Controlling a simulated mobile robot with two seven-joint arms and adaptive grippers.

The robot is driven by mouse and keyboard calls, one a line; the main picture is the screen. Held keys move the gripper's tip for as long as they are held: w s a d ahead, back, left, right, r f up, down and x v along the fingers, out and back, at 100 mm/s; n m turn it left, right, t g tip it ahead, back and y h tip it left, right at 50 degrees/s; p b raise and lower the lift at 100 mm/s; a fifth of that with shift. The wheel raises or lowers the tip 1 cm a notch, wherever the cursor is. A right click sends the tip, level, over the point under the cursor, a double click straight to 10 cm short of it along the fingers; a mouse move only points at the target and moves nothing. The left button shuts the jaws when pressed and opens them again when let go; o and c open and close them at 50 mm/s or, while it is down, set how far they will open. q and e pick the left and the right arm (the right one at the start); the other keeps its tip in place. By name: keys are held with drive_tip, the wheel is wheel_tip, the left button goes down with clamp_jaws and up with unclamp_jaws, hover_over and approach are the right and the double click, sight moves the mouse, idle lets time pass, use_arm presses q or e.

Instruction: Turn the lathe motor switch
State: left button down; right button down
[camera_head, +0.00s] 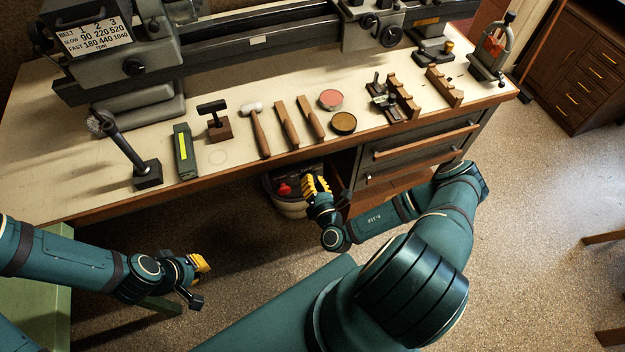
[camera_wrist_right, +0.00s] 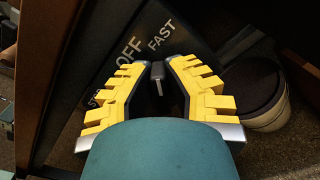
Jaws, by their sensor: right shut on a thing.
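The lathe motor switch shows in the right wrist view as a dark panel (camera_wrist_right: 128,42) with white words, "OFF" and "FAST" readable and another word partly covered by a finger. Its small grey lever (camera_wrist_right: 157,72) stands between my fingertips. My right gripper (camera_wrist_right: 159,80) is shut on this lever, its yellow fingers on either side. In the head view my right gripper (camera_head: 317,184) is under the bench's front edge, and the switch is hidden there. My left gripper (camera_head: 200,266) hangs empty over the floor at lower left; its finger opening is unclear.
The lathe (camera_head: 250,42) stands along the back of the bench (camera_head: 70,180). Several hand tools, including a hammer (camera_head: 257,132), lie in front of it. A pale bucket (camera_wrist_right: 272,110) stands beside my right gripper. Drawers (camera_head: 420,150) are to its right.

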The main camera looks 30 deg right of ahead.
drive_tip(key=c, duration=1)
unclamp_jaws()
drive_tip(key=shift+w, duration=0.1)
drive_tip(key=v, duration=1.2)
drive_tip(key=shift+r, duration=0.1)
